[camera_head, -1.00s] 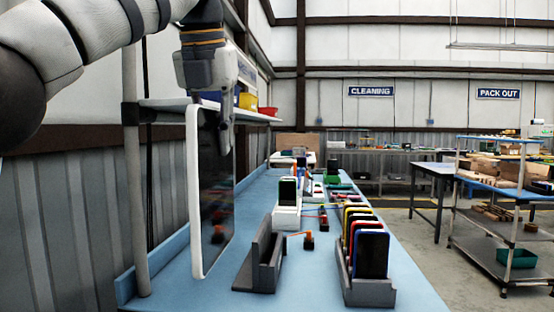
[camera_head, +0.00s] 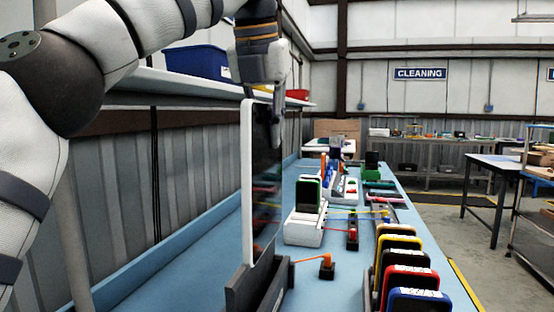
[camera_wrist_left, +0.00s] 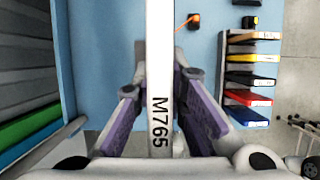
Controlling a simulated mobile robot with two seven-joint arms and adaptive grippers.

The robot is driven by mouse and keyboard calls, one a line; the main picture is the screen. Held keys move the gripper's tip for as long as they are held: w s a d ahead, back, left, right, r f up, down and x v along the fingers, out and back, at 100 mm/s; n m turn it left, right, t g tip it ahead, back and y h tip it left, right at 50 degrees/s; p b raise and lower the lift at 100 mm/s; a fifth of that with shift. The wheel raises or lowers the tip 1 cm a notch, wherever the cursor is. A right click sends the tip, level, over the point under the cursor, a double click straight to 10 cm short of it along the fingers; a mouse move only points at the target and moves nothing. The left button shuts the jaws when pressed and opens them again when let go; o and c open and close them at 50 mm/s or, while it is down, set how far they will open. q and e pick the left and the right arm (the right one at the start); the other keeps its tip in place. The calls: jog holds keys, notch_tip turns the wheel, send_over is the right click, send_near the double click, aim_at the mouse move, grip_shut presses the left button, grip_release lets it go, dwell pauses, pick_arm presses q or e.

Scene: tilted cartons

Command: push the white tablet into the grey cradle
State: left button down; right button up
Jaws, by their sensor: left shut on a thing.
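The white tablet (camera_head: 248,180) hangs upright on its narrow edge, with a dark glossy screen facing right. My left gripper (camera_head: 276,135) is shut on its upper part from above. In the left wrist view, the tablet's white edge (camera_wrist_left: 159,30), marked M765, runs between the two purple-padded fingers of the gripper (camera_wrist_left: 159,88). The grey cradle (camera_head: 240,292) is at the bottom of the head view, partly cut off. The tablet's lower end meets the cradle's top in the picture; I cannot tell whether it is inside the slot. My right gripper is not in view.
A rack of several coloured cases (camera_head: 412,272) stands right of the cradle. An orange plug (camera_head: 326,266) lies near the cradle on the blue bench (camera_head: 190,280). A white charger with a green device (camera_head: 305,222) stands farther back. A shelf (camera_head: 180,88) runs above the bench at left.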

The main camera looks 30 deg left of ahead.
aim_at(266, 198)
pick_arm(q)
jog(key=shift+s+f, duration=0.25)
jog(key=shift+s, duration=0.25)
jog(key=shift+s+f, duration=0.2)
jog(key=shift+s, duration=0.3)
jog(key=x, duration=0.3)
jog(key=shift+s+d+f, duration=0.1)
jog(key=shift+d+f, duration=0.05)
jog(key=shift+f, duration=0.15)
jog(key=shift+s+f, duration=0.15)
jog(key=shift+f, duration=3.25)
jog(key=shift+w, duration=0.3)
jog(key=shift+f, duration=0.5)
jog(key=c, duration=1.2)
grip_release()
jog(key=shift+o, duration=0.2)
